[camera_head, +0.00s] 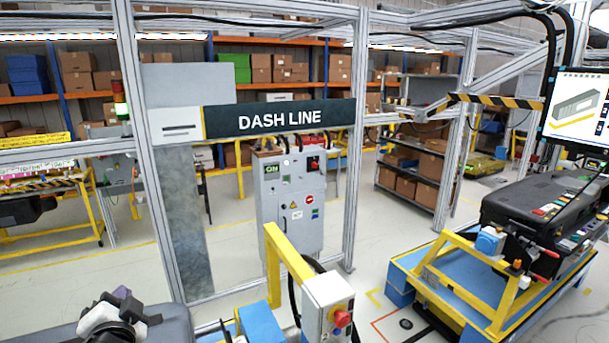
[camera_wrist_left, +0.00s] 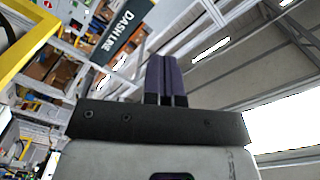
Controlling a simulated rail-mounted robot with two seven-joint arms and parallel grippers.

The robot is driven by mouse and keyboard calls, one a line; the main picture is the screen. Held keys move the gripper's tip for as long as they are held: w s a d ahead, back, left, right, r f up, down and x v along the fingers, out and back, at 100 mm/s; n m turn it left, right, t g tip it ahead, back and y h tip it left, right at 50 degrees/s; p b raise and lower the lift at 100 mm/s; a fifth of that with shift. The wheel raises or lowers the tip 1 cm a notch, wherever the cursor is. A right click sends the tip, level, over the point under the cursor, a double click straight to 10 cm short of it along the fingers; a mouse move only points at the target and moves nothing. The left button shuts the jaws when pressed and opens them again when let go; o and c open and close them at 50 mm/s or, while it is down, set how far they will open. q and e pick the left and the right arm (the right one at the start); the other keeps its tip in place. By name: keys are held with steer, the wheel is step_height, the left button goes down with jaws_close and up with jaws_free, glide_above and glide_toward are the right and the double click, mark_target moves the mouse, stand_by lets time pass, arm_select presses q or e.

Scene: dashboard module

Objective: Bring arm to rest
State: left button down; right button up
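My left gripper (camera_head: 118,298) is at the bottom left of the head view, with dark purple fingers and a white and black wrist partly cut off by the frame edge. In the left wrist view its two dark fingers (camera_wrist_left: 166,80) stand side by side, pressed together with nothing between them. The fingers point up toward the ceiling and the frame with the DASH LINE sign. My right arm and right gripper are in neither view.
A control post with a red button (camera_head: 341,318) on a yellow bracket stands at the bottom centre. A blue and yellow cart (camera_head: 460,290) carries a black dashboard module (camera_head: 545,210) at the right. A grey cabinet (camera_head: 290,205) stands behind the metal frame. Grey floor lies between.

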arm_select(q)
steer(key=s+d+f+g+h, duration=0.2)
steer(key=s+d+f+h, duration=0.2)
steer(key=s+d+f, duration=0.3)
steer(key=s+d+f+g+h, duration=0.2)
steer(key=s+d+f+h, duration=0.25)
steer(key=f, duration=0.45)
steer(key=s+d+f+n+g, duration=0.1)
steer(key=s+d+f+g, duration=0.1)
steer(key=s+f, duration=0.7)
steer(key=s+d+f+n+g+h, duration=0.1)
steer(key=s+f+g, duration=0.4)
steer(key=s+f, duration=0.5)
steer(key=s+d+n+p, duration=0.1)
steer(key=s+d, duration=0.1)
steer(key=s, duration=0.2)
steer(key=shift+s+d, duration=0.25)
steer(key=shift+s, duration=0.15)
